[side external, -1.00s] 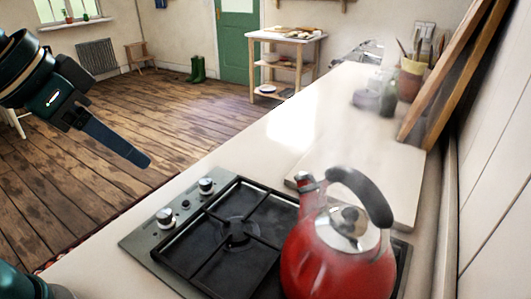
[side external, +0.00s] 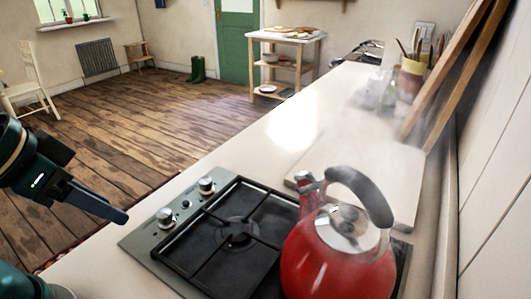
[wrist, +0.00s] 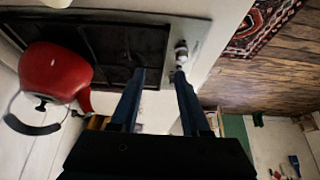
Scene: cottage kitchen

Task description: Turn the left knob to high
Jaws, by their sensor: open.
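Two silvery knobs stand on the steel hob's (side external: 140,240) control strip. One (side external: 166,217) is nearer the camera and further left in the side view; the other (side external: 206,185) is farther back, with a small dark button between them. In the wrist view, knobs show close together on the strip (wrist: 181,50), just beyond the right fingertip; I cannot tell their settings. My gripper (side external: 122,217) is left of the nearer knob in the side view, apart from it, its fingers seen edge-on. In the wrist view my gripper (wrist: 159,74) is open, its two dark fingers spread and empty.
A red kettle (side external: 335,260) with a dark handle stands steaming on the hob's right side; it also shows in the wrist view (wrist: 55,70). A pale board (side external: 390,180) and jars (side external: 375,95) lie farther along the counter. The space left of the counter is open.

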